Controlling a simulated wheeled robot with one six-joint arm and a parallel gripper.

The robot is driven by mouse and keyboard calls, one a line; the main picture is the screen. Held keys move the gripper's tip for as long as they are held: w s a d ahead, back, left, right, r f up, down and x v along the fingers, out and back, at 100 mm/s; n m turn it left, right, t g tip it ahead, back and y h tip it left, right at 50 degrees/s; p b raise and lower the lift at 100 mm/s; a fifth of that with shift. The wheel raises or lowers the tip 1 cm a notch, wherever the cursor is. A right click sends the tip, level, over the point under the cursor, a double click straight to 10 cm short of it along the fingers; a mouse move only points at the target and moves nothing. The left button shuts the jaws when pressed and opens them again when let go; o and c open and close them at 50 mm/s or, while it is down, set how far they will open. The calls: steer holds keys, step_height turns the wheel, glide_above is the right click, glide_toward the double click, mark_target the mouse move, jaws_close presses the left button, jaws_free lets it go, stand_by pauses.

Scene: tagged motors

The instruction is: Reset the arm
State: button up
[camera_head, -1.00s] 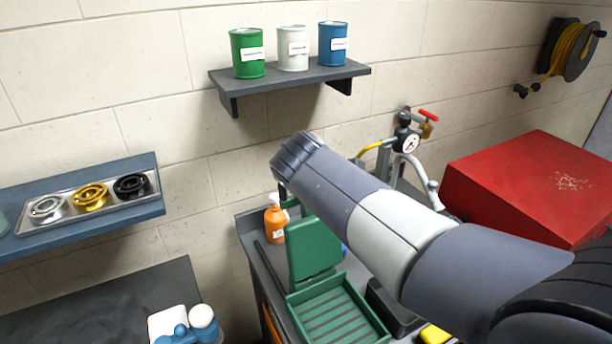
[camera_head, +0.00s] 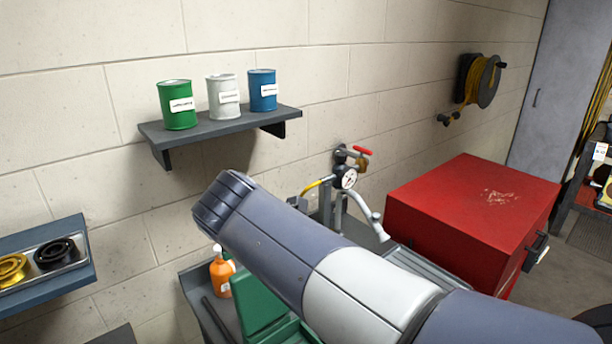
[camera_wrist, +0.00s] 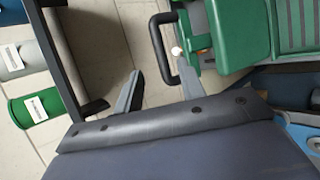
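My arm crosses the lower right of the head view, its rounded joint in front of the wall, and its gripper is hidden there. In the wrist view my gripper (camera_wrist: 159,82) shows two grey fingers spread apart, with nothing held between them. A black handle (camera_wrist: 158,45) shows just beyond the fingers, by the green case (camera_wrist: 240,35). I cannot tell how far it is from them. In the head view the green case (camera_head: 262,305) is partly covered by my arm.
A wall shelf (camera_head: 215,127) holds green, white and blue cans. An orange bottle (camera_head: 220,277) stands on the bench left of my arm. A gauge with pipes (camera_head: 348,178) and a red cabinet (camera_head: 470,205) are behind and right. A blue shelf (camera_head: 60,286) holds ring parts.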

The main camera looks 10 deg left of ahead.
steer(key=p+x, duration=0.2)
steer(key=x, duration=0.7)
steer(key=shift+w+a, duration=0.1)
steer(key=shift+w+a+f, duration=0.1)
steer(key=shift+w+f, duration=0.2)
steer(key=shift+f, duration=0.05)
steer(key=shift+s+d+r, duration=0.1)
steer(key=shift+s+d, duration=0.1)
steer(key=shift+a+r, duration=0.15)
